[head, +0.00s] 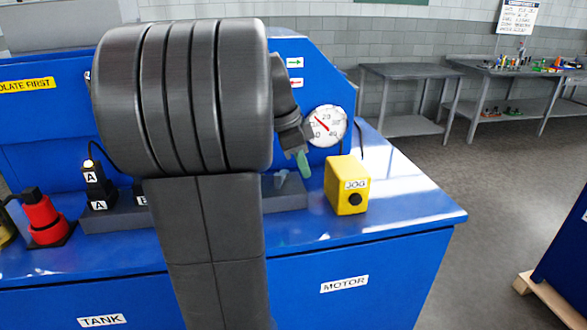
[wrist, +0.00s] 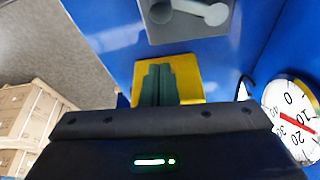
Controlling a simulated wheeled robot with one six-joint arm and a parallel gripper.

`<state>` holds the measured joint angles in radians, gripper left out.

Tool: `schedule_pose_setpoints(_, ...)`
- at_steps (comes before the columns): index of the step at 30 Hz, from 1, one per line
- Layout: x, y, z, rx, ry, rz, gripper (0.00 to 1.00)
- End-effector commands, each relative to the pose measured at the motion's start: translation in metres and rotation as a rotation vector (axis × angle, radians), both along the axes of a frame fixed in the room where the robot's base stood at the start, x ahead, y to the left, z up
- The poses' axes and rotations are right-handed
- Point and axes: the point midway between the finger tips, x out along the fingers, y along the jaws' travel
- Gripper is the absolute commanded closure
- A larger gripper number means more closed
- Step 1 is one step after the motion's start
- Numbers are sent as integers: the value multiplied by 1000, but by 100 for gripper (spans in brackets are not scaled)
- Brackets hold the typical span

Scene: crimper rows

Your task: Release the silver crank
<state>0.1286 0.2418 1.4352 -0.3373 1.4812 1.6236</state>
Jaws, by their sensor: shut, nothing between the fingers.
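The silver crank (wrist: 202,11) shows at the top edge of the wrist view, a short pale arm with a round end on a grey block. In the head view it is a small pale shape (head: 281,178) on the grey rail (head: 286,196), partly behind my arm. My gripper (head: 304,168) points down near the right end of the rail. Its green fingers (wrist: 158,82) are together with nothing between them. In the wrist view they appear apart from the crank, in front of the yellow JOG box (wrist: 187,72).
The yellow JOG box (head: 347,186) stands on the blue bench right of my gripper. A round gauge (head: 327,126) is on the panel behind. A red knob (head: 42,218) and a black A unit (head: 97,186) are at left. The bench's right end is clear.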

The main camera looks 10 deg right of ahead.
Motion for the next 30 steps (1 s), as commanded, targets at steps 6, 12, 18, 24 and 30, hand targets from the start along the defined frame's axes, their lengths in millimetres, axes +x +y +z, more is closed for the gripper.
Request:
schedule_pose_setpoints(6, 6, 19, 51, -1, -9, 5, 100)
schedule_pose_setpoints(12, 7, 27, 77, -1, -6, 3, 100)
schedule_pose_setpoints(18, 7, 30, 85, -1, -4, 3, 100)
schedule_pose_setpoints(24, 7, 30, 85, -1, -4, 3, 100)
schedule_pose_setpoints(30, 7, 28, 79, -1, -2, 2, 100)
